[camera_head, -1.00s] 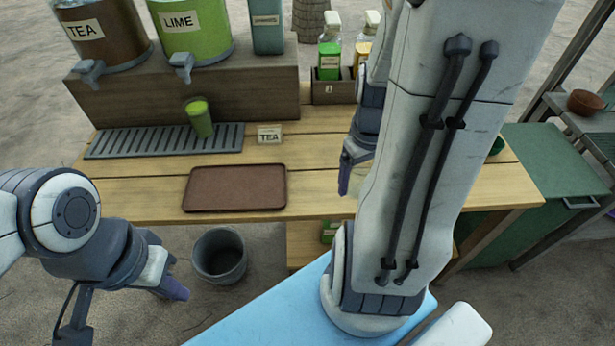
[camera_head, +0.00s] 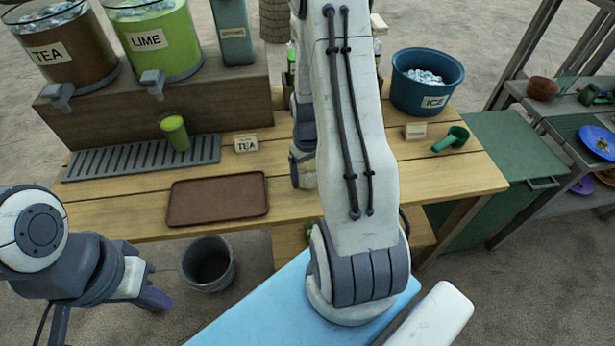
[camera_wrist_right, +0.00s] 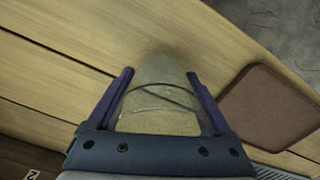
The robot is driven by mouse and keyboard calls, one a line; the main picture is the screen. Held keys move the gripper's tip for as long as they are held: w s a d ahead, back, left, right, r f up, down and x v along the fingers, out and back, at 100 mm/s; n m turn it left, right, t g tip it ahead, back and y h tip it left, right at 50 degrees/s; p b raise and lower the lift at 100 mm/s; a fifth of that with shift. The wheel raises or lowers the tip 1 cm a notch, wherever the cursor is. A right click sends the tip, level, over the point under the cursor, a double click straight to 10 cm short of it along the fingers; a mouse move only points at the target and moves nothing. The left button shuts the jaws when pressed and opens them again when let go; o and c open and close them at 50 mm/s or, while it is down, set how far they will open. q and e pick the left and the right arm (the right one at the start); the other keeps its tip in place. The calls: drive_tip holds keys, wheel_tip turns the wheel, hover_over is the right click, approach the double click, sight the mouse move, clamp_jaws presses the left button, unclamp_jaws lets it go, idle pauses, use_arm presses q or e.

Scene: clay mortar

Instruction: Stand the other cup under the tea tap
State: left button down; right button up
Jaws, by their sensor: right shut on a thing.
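The tea dispenser (camera_head: 62,50) stands at the far left with its grey tea tap (camera_head: 60,97) over the slatted drip tray (camera_head: 90,163). A cup of green drink (camera_head: 175,132) stands on the drip tray, to the right of the tea tap. My right gripper (camera_wrist_right: 162,95) is shut on a clear cup (camera_wrist_right: 160,107), which looks empty, above the wooden counter. In the head view my right gripper (camera_head: 298,175) is right of the brown tray, and my arm hides most of it and the cup. My left gripper (camera_head: 155,300) hangs in front of the counter; its opening is unclear.
The lime dispenser (camera_head: 155,40) stands beside the tea. An ice tub (camera_head: 427,82) and green scoop (camera_head: 452,139) are at right. A bin (camera_head: 208,263) stands below.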

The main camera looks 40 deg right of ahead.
drive_tip(key=shift+f, duration=0.75)
drive_tip(key=shift+f, duration=0.2)
drive_tip(key=o, duration=1.1)
drive_tip(key=shift+o, duration=0.2)
wheel_tip(320, 180, up, 12)
drive_tip(key=shift+r+p, duration=0.25)
drive_tip(key=shift+p, duration=0.05)
